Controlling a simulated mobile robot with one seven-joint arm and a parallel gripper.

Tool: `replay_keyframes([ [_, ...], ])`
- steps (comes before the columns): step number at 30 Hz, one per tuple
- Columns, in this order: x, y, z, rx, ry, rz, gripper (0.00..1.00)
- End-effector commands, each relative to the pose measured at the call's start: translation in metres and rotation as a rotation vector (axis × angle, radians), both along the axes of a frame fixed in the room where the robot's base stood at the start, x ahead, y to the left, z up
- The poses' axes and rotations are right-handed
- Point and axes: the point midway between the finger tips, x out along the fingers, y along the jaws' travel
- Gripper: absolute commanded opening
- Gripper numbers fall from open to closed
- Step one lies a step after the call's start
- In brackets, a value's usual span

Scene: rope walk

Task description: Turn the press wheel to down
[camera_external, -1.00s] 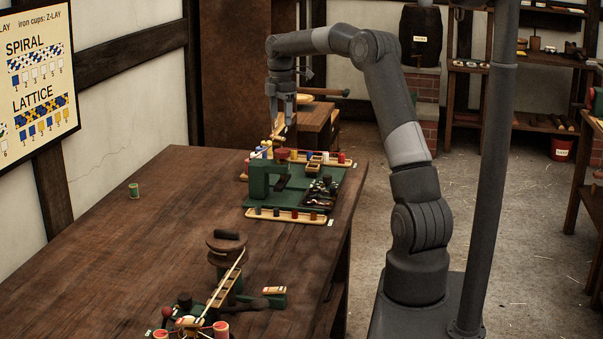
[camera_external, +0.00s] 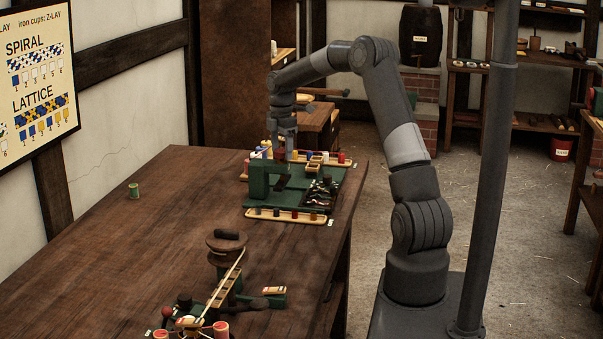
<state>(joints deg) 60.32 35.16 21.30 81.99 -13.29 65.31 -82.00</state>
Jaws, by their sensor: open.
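A small green press (camera_external: 258,182) stands on a green board (camera_external: 338,192) at the far end of the long wooden table. Its dark red wheel (camera_external: 280,155) sits on top and is partly covered by my fingers. My gripper (camera_external: 285,150) points down right over the wheel, with its fingertips at the wheel's height. The jaws are open. I cannot tell whether the fingers touch the wheel or how far it is turned.
A tray of small pegs (camera_external: 285,215) lies along the front of the board. Small coloured pieces stand behind the press. A green spool (camera_external: 134,190) stands alone at left, and a wooden winding device (camera_external: 228,265) is nearer. The table's middle (camera_external: 170,225) is clear.

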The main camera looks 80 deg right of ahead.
Motion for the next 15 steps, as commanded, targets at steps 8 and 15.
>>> replay_keyframes([
  [8, 0.0000, -0.0001, 0.0003, 0.000, 0.000, 0.000, 0.55],
  [15, -0.0001, -0.0002, 0.0004, 0.000, 0.000, 0.000, 0.35],
])
